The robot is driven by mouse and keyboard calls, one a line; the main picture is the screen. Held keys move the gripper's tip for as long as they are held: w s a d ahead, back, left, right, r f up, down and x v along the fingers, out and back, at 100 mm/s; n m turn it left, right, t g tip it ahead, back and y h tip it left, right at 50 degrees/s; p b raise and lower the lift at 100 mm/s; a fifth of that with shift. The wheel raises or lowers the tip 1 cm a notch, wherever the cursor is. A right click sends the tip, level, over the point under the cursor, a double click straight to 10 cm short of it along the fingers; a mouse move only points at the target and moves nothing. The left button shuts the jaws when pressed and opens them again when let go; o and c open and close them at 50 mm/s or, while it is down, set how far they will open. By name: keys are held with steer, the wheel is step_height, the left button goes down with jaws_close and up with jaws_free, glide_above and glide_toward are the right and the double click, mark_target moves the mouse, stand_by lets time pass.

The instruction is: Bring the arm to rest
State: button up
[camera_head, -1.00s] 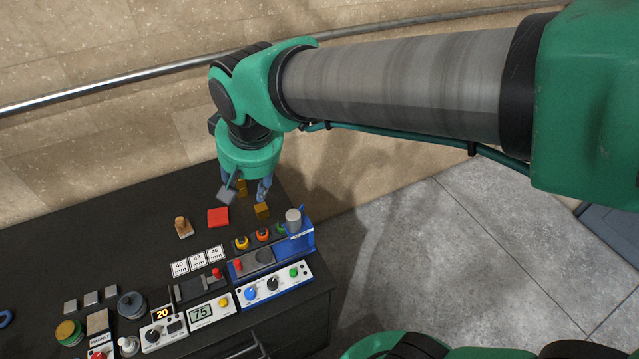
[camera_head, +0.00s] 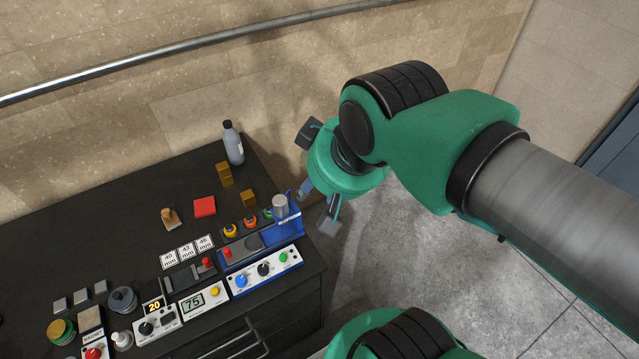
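My gripper (camera_head: 318,208) hangs from the green wrist just past the right edge of the black bench (camera_head: 90,212), with the floor beyond it. Its two fingers stand apart, and I see nothing between them. The near fingertip carries a grey pad (camera_head: 330,227). The far finger is partly hidden behind the blue press (camera_head: 262,245) or the wrist. The arm reaches in from the right, bent at the green elbow.
The bench holds a grey bottle (camera_head: 233,143), brass blocks (camera_head: 224,174), a red pad (camera_head: 204,206), a wooden stamp (camera_head: 170,217) and control boxes (camera_head: 263,270). A metal rail (camera_head: 190,47) runs along the wall. Floor is free to the right.

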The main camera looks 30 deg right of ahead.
step_height(320, 180, down, 12)
steer(key=b, duration=1.2)
steer(key=shift+f, duration=0.25)
